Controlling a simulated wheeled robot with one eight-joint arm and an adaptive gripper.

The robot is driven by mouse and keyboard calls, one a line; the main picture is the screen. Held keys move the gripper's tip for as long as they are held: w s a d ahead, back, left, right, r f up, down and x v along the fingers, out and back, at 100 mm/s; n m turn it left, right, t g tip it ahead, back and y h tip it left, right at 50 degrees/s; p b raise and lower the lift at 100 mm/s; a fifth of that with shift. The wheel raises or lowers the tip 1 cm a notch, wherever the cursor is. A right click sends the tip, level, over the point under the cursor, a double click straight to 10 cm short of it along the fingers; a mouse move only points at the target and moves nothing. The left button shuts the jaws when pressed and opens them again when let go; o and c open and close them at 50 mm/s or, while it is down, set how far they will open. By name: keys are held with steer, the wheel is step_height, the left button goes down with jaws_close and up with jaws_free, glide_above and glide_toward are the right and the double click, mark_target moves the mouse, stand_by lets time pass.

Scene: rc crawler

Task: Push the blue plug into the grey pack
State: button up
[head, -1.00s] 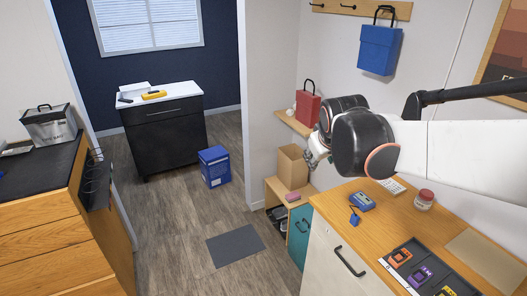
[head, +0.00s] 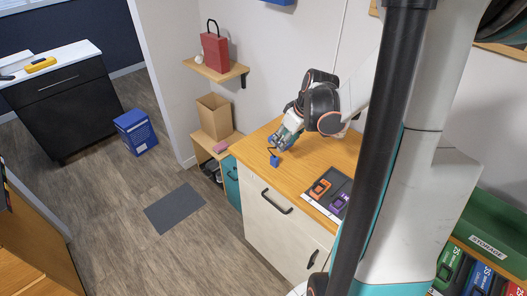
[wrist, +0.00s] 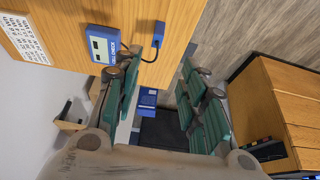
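The blue plug (head: 274,161) lies on the wooden counter near its front edge, below my gripper (head: 288,132) in the head view. It also shows in the wrist view (wrist: 158,34), with a dark cable leading to a blue device with a small screen (wrist: 103,44). In the wrist view, my gripper (wrist: 163,98) is open, its green-padded fingers wide apart with nothing between them. The plug lies beyond the fingertips, apart from them. I cannot make out a grey pack in either current view.
A dark tray (head: 343,182) with orange (head: 320,188) and purple (head: 339,203) pieces lies on the counter to the right. A white sheet with a grid (wrist: 24,38) lies beside the device. A cardboard box (head: 214,116) stands on a low shelf left of the counter.

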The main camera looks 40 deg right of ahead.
mark_target(275, 158)
steer(key=b+x, duration=0.2)
steer(key=x, duration=0.6)
steer(key=shift+d+f, duration=0.1)
steer(key=shift+f, duration=0.25)
steer(key=shift+b+x, duration=1.1)
steer(key=shift+x, duration=1.55)
steer(key=shift+s+d, duration=0.1)
steer(key=shift+d, duration=0.1)
steer(key=c, duration=0.9)
